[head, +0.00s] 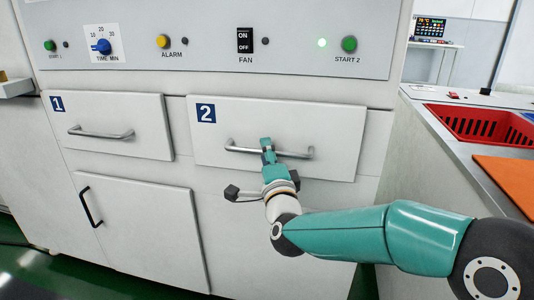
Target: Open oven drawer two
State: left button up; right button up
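Oven drawer two (335,115) is a white front with a blue label "2" in the middle of the head view. It looks flush with the oven face. Its metal bar handle (296,154) runs across the front. I cannot tell whether the fingers are closed around the bar. My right arm comes in from the lower right. My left gripper is not in view.
Drawer 1 (112,120) is at the left, above a cabinet door (145,230) with a black handle. A control panel (210,35) with buttons, a timer knob and a fan switch runs above. A counter at the right holds a red basket (475,124) and an orange board (508,180).

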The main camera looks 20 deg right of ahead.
jog(key=shift+w, duration=0.2)
grip_shut()
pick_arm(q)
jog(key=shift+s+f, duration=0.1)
pick_arm(e)
jog(key=shift+s+f, duration=0.1)
